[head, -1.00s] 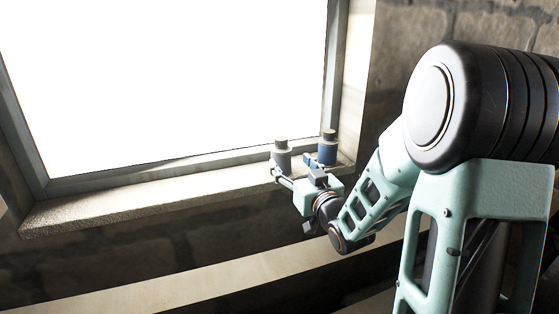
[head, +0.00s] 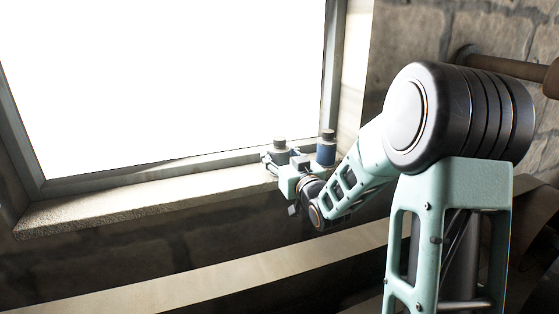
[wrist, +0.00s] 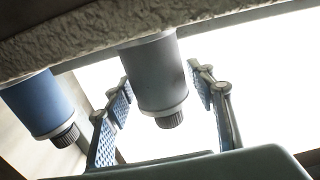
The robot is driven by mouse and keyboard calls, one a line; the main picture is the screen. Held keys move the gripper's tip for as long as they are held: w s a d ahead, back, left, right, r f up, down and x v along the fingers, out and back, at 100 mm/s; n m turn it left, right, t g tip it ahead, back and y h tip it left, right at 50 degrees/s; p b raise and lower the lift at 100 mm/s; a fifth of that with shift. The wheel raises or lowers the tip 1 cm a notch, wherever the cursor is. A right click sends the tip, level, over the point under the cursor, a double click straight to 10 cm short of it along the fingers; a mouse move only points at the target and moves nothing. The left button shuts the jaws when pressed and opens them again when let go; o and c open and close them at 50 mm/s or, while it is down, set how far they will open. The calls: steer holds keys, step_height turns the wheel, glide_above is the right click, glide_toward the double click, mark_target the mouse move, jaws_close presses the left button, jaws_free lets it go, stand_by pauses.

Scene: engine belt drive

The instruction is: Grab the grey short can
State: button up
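The grey short can (head: 279,147) stands on the window sill, with its lower part hidden behind my gripper in the head view. In the wrist view the grey can (wrist: 155,75) appears upside down, its dark ribbed cap pointing down in the picture. My gripper (head: 276,160) is at the can. In the wrist view its two blue-padded fingers (wrist: 162,92) are spread, one on each side of the grey can. Small gaps seem to show between the fingers and the can, so contact is not visible.
A blue can (head: 326,153) with a dark cap stands close to the right on the sill (head: 130,204); it is also in the wrist view (wrist: 38,103), left of the fingers. The bright window is behind. The sill's left part is clear.

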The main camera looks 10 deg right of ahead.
steer(key=c, duration=0.9)
steer(key=shift+r, duration=0.1)
